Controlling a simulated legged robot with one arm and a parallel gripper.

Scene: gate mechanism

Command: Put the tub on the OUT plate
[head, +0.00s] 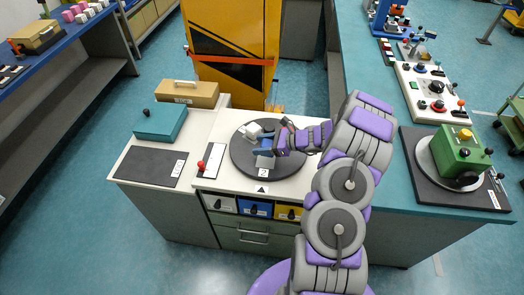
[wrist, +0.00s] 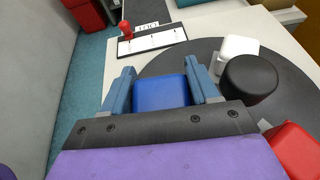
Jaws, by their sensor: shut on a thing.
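A blue tub (wrist: 161,92) sits between the two blue-grey fingers of my gripper (wrist: 160,88) in the wrist view. My gripper is shut on it. In the head view my gripper (head: 264,150) is over the dark round turntable (head: 241,166), and the tub is mostly hidden there by the fingers. I cannot tell whether the tub is lifted off the turntable. A dark rectangular plate (head: 150,167) with a small white label lies on the left part of the bench. The label is too small to read, so I cannot confirm it is the OUT plate.
A white block (wrist: 238,47), a black round piece (wrist: 249,78) and a red block (wrist: 292,149) stand near my gripper. A red-knobbed lever (head: 201,165) on a white strip stands between turntable and dark plate. A teal box (head: 161,122) is behind the plate.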

